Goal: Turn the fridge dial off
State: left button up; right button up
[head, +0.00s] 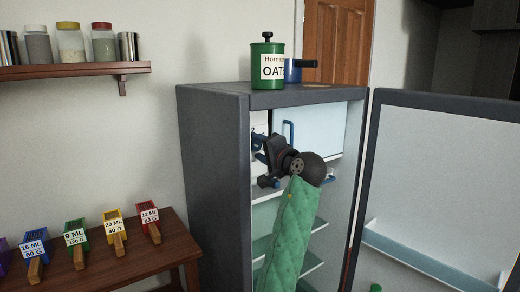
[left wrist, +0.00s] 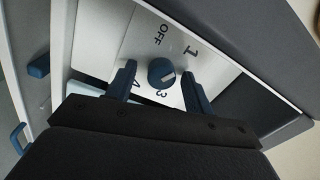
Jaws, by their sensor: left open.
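The fridge dial (left wrist: 161,72) is a round blue knob on a pale panel (left wrist: 140,32) marked OFF, 1, 3 and 4. A small light mark shows on the knob, but I cannot tell exactly which label it points to. My left gripper (left wrist: 159,80) is open, with one blue finger on each side of the dial and gaps between. In the head view the left gripper (head: 262,160) reaches inside the upper part of the open fridge (head: 212,165), and the dial is hidden there. My right gripper is not in view.
The fridge door (head: 440,170) stands open on the right. A wooden table (head: 165,250) with several colored scoops is at left, below a jar shelf (head: 70,71).

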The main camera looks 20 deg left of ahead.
aim_at(258, 148)
pick_arm(q)
jog(key=shift+s+d, duration=0.1)
jog(key=shift+d, duration=0.05)
jog(key=shift+s+d+f, duration=0.1)
jog(key=shift+s+d, duration=0.1)
jog(key=shift+d, duration=0.1)
jog(key=shift+b+v, duration=0.6)
jog(key=shift+v, duration=0.5)
jog(key=shift+b+v, duration=0.5)
jog(key=shift+v, duration=1.8)
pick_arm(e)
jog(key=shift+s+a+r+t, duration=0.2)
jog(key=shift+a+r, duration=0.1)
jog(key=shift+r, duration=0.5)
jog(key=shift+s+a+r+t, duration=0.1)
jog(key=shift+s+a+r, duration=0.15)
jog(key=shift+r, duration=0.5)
